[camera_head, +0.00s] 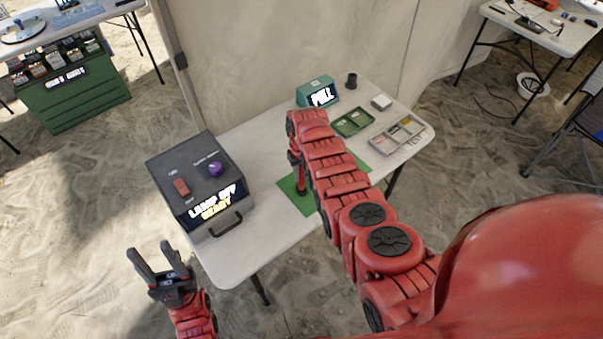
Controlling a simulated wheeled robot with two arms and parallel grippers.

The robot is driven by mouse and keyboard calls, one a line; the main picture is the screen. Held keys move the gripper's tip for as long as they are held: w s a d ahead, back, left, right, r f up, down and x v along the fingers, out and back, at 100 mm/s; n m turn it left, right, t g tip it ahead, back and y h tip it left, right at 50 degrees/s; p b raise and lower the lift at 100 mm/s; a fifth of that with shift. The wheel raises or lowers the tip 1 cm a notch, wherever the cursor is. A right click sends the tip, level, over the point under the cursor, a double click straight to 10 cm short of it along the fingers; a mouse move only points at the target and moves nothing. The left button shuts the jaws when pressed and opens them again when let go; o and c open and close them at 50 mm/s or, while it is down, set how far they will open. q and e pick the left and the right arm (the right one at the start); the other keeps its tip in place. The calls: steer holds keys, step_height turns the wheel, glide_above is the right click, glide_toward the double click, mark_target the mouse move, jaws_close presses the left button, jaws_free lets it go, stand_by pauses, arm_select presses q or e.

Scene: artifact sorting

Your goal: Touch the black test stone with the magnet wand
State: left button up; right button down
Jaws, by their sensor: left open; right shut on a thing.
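My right arm reaches across the white table (263,243), and its gripper (301,186) points down over the green mat (286,189). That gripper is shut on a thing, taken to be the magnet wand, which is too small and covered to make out. I cannot make out the black test stone for certain; my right arm hides part of the mat. A grey tray (398,134) marked TEST has compartments with small pieces that are hard to tell apart. My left gripper (153,259) is open and empty, off the table's front left edge.
A dark lamp box (206,176) with a red switch, purple knob and front handle stands at the table's left. At the back are a teal display box (317,92), a dark cup (351,80), a green tray (353,122) and a small pale block (381,102).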

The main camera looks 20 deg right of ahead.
mark_target(302, 166)
steer(key=shift+r+p, duration=1.8)
steer(key=shift+r, duration=0.4)
steer(key=shift+r+p, duration=0.8)
steer(key=shift+r, duration=0.45)
